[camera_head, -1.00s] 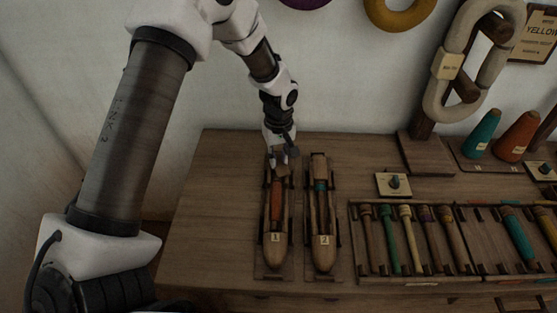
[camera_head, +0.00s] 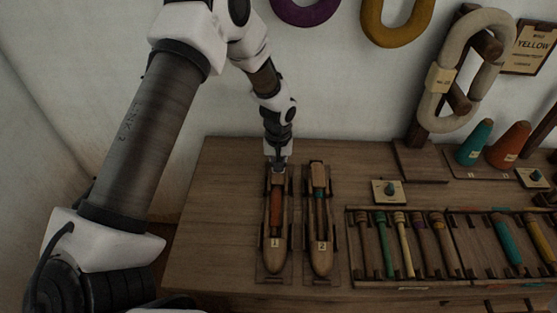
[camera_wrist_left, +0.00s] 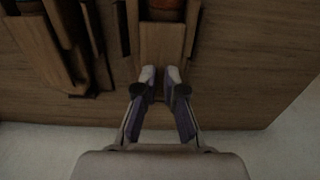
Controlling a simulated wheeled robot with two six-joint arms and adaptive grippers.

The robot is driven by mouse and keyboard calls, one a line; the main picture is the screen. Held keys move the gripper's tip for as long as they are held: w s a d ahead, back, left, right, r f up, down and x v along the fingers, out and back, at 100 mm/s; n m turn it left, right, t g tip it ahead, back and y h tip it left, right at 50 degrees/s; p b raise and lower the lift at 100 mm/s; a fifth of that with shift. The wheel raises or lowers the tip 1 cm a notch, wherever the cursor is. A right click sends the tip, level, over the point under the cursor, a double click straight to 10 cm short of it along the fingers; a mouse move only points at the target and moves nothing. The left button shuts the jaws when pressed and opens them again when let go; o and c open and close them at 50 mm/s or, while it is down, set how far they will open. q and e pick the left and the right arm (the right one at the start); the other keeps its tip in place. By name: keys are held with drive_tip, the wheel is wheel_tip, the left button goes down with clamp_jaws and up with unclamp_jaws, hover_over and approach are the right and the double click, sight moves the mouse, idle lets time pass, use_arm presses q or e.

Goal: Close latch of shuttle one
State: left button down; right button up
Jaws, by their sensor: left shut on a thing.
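Shuttle one (camera_head: 276,243), a pointed wooden boat shape with the label 1, lies in its holder with an orange-red bobbin (camera_head: 276,212) inside. Its wooden latch piece (camera_head: 278,180) covers the far end and looks flat. It shows in the left wrist view as a light wooden block (camera_wrist_left: 162,42). My left gripper (camera_head: 278,167) points down at this far end. In the wrist view its fingertips (camera_wrist_left: 160,76) are close together at the block's end, with little gap. The exact contact is hard to see. My right gripper is not in view.
Shuttle two (camera_head: 320,255) lies close on the right of shuttle one. A tray (camera_head: 408,285) of colored bobbins is further right, with a small knob plate (camera_head: 388,193) behind it. Yarn cones (camera_head: 474,143) stand at the back right. The table left of shuttle one is clear.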

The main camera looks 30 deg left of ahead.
use_arm(q)
drive_tip(key=c, duration=1.6)
unclamp_jaws()
drive_tip(key=shift+o, duration=0.2)
wheel_tip(320, 180, up, 12)
